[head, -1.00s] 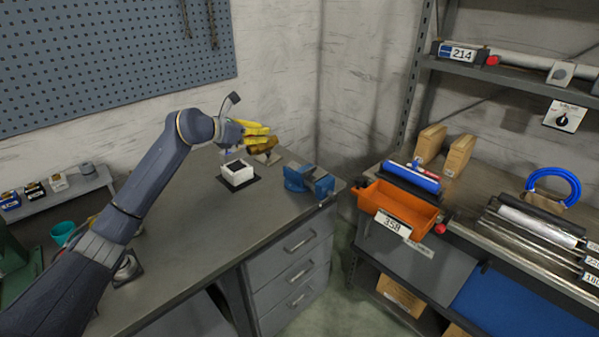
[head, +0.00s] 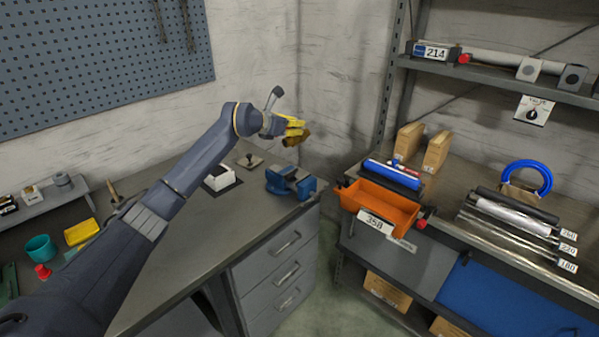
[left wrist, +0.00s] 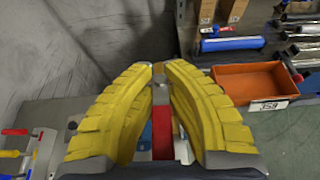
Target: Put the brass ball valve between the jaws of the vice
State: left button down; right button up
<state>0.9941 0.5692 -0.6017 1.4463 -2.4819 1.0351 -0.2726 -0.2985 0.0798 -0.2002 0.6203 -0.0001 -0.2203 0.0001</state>
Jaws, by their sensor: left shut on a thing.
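The brass ball valve (head: 297,139) is held in the yellow fingers of my left gripper (head: 295,128), raised in the air above and behind the vice in the head view. The blue vice (head: 290,182) stands at the bench's right corner, with nothing seen between its jaws. In the left wrist view, the yellow fingers of my left gripper (left wrist: 160,85) close together at their tips. A red strip (left wrist: 162,130) shows between them; I cannot tell if it belongs to the valve. The vice is mostly hidden there. My right gripper is not in view.
An orange bin (head: 385,205) stands on the shelf unit to the right, across a gap. The wall is close behind my gripper.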

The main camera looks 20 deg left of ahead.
pick_arm(q)
notch_tip(320, 180, down, 16)
jog(key=shift+r, duration=0.1)
dwell(0.6)
jog(key=c, duration=1.5)
grip_release()
jog(key=shift+f, duration=0.25)
jog(key=shift+o, duration=0.2)
